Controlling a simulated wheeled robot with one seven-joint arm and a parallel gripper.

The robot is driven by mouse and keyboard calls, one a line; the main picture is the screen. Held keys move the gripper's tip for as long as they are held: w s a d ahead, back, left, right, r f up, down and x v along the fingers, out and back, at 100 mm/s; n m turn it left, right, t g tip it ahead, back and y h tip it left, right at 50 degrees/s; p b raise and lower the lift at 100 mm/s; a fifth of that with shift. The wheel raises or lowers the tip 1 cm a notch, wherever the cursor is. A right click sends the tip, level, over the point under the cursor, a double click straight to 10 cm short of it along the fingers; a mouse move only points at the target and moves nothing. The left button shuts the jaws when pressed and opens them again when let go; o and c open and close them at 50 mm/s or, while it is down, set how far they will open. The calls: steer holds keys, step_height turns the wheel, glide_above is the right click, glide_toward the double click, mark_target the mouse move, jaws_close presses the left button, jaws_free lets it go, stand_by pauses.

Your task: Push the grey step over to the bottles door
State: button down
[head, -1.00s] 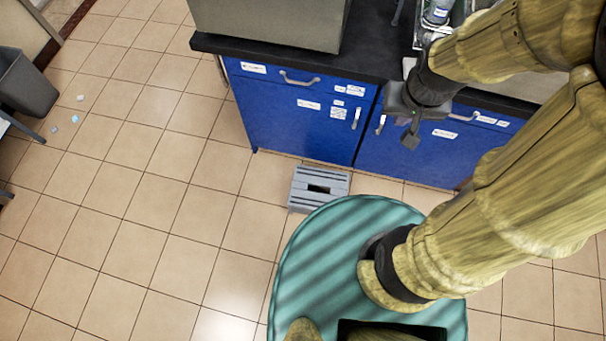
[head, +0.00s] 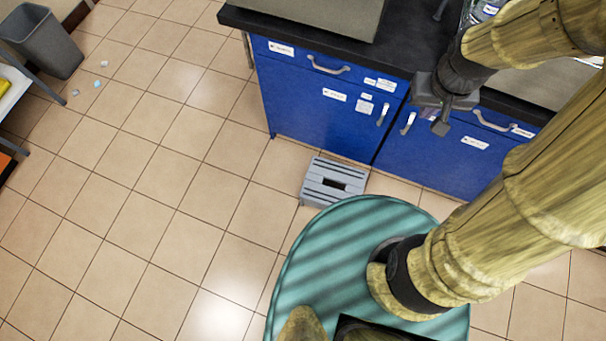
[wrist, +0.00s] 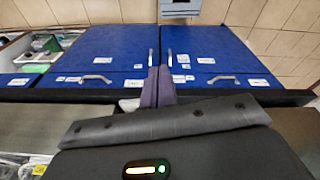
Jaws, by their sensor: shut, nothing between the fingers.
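The grey step (head: 335,170), a low stool with a dark slot in its top, stands upright on the floor in front of the blue cabinet. Its front right corner meets the edge of my round teal base (head: 330,245) in the head view; I cannot tell if they touch. Two blue doors, left (head: 315,115) and right (head: 455,155), carry labels too small to read, so I cannot tell which is the bottles door. My gripper (head: 440,128) is shut and empty, above the counter front and away from the step. In the wrist view, the step (wrist: 180,8) shows at the top edge.
A black counter (head: 300,35) tops the cabinet, with a large grey box (head: 320,12) on it. A grey bin (head: 45,42) stands at the far left, with small scraps (head: 97,84) on the floor nearby. The tiled floor (head: 150,190) to the left is open.

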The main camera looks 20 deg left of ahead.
steer(key=w+a+f+n+g+b, duration=0.1)
steer(key=w+a+f+n+b, duration=0.25)
steer(key=a+f+b, duration=0.6)
steer(key=w+a+f+n+h+b, duration=0.15)
steer(key=w+f+b, duration=0.35)
steer(key=f, duration=1)
steer(key=w+a+f+n+g+b, duration=0.1)
steer(key=w+a+f+n+b, duration=0.25)
steer(key=a+f+b, duration=0.65)
steer(key=a+f+n+b, duration=0.2)
steer(key=a+f+b, duration=0.3)
steer(key=f, duration=1)
steer(key=s+a+f+n+h+b, duration=0.1)
steer(key=a+f+b, duration=0.4)
steer(key=f+b, duration=0.6)
steer(key=a+f+n+b, duration=0.3)
steer(key=a+f+b, duration=0.2)
steer(key=f, duration=1.3)
steer(key=b, duration=0.3)
steer(key=shift+s+f+n, duration=0.25)
steer(key=shift+f+n, duration=0.1)
steer(key=shift+f, duration=0.1)
steer(key=d+f+b, duration=0.6)
steer(key=f+b, duration=0.2)
steer(key=f, duration=0.1)
steer(key=shift+s+d+f+b, duration=0.15)
steer(key=shift+s+f+b, duration=0.1)
steer(key=shift+b, duration=0.05)
